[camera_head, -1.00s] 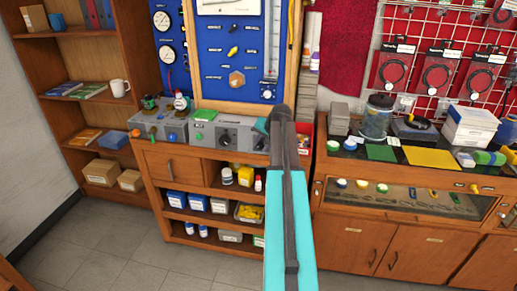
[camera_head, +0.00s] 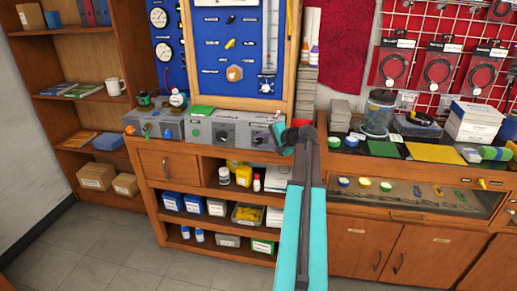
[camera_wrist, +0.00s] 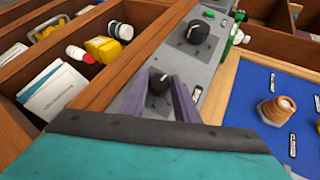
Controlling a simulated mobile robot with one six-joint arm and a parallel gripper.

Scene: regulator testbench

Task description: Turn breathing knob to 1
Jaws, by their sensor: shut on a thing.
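A grey control box (camera_head: 205,128) stands on the bench below the blue board. Its front carries black knobs, one near the middle (camera_head: 221,138) and one farther right (camera_head: 258,143). My gripper (camera_head: 270,137) is at the right end of the box. In the wrist view my gripper (camera_wrist: 159,78) has its two purple fingers on either side of a black knob (camera_wrist: 158,84) with a white pointer line, shut on it. Another black knob (camera_wrist: 200,32) sits farther along the same panel, free of the fingers. The labels are too small to read.
An open shelf (camera_head: 215,182) with bottles and boxes lies below the box; it also shows in the wrist view (camera_wrist: 125,75). The blue board (camera_head: 232,65) rises behind. A glass-fronted counter (camera_head: 405,195) stands at right.

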